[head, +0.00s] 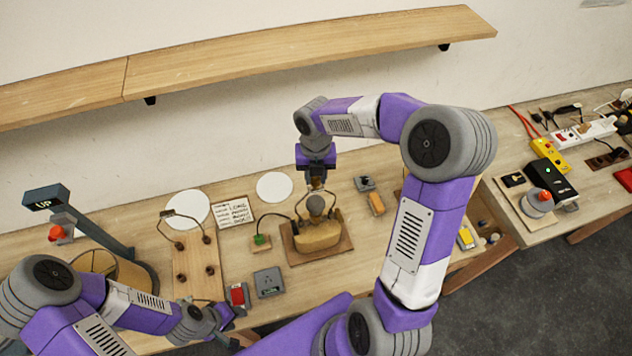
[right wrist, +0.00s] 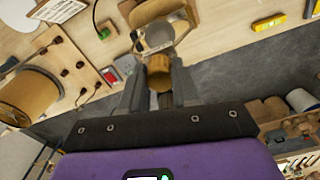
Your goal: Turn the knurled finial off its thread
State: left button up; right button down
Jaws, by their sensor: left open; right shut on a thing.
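The lamp (head: 318,236) stands on a dark wooden board, with a bulb (head: 316,204) inside its wire harp. My right gripper (head: 316,186) is above the lamp, at the top of the harp. In the right wrist view, its fingers are shut on the brass knurled finial (right wrist: 159,72), with the harp and bulb (right wrist: 158,38) just beyond. Whether the finial's thread is still engaged cannot be seen. My left gripper (head: 230,322) is open and empty, low at the left near a red-topped box, apart from the lamp.
A grey box (head: 268,282) and a small green-topped block (head: 261,241) lie left of the lamp. An orange block (head: 376,203) lies to its right. A wooden board (head: 197,262) with terminals and a drum shade (head: 100,264) are further left. A power strip (head: 585,132) lies far right.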

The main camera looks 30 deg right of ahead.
jog(key=shift+r, duration=0.15)
jog(key=shift+r, duration=1.75)
